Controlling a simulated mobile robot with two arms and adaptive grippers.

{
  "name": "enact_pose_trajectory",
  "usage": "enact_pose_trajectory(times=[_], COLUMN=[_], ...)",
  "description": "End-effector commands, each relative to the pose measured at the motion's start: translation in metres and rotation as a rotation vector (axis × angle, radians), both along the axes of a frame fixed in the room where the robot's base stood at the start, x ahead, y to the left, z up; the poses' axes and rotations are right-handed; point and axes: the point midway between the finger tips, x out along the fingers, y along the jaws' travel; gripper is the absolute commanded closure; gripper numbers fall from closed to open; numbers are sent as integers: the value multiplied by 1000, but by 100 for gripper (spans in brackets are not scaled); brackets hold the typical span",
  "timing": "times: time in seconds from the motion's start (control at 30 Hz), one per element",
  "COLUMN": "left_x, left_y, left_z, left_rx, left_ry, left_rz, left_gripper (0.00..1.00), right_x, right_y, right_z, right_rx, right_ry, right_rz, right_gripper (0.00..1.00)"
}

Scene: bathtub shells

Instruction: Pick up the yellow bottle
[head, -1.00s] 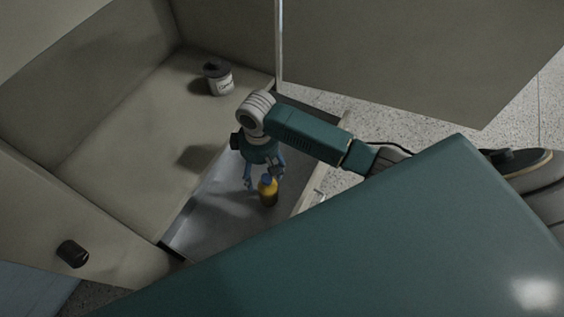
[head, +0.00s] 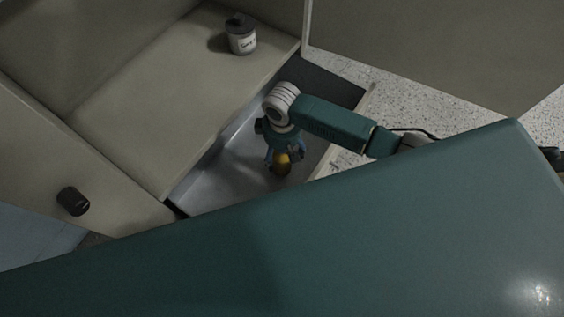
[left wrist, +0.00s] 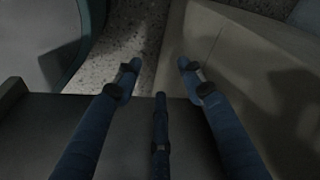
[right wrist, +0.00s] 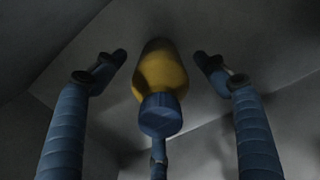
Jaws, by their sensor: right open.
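The yellow bottle (head: 282,163) stands in the open drawer (head: 238,172), partly hidden by my right gripper (head: 283,158) in the head view. In the right wrist view the yellow bottle (right wrist: 160,82) shows its blue cap towards the camera. The fingers of my right gripper (right wrist: 166,62) are spread, one on each side of the bottle, with gaps between. My left gripper (left wrist: 159,68) shows in the left wrist view with its fingers apart and nothing between them. It is over a grey edge and the speckled floor, away from the bottle.
A white jar with a dark lid (head: 241,36) stands on the beige cabinet surface (head: 150,120) above the drawer. A dark knob (head: 73,201) is on the panel at the left. A large panel (head: 430,45) stands at the upper right. Speckled floor (head: 400,95) shows beyond the drawer.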

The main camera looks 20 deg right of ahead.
Motion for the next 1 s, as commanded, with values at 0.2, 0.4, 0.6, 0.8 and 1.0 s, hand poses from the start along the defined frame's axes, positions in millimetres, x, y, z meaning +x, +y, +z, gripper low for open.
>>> enact_pose_trajectory(times=[0.2,0.4,0.6,0.8,1.0], left_x=[2,2,2,2,2], left_y=[0,0,0,0,0], left_z=[9,9,9,9,9], left_rx=[0,0,0,0,0], left_ry=[-4,-3,-3,-3,-3], left_rz=[1,1,1,1,1], left_gripper=[60,60,60,60,60], right_x=[0,0,0,1,1], right_y=[0,0,0,0,0], right_z=[-8,-8,-8,-7,-6], right_rx=[1,1,1,1,2], right_ry=[-1,-1,-1,-2,-3], right_rz=[1,1,0,0,0], right_gripper=[28,42,82,100,100])
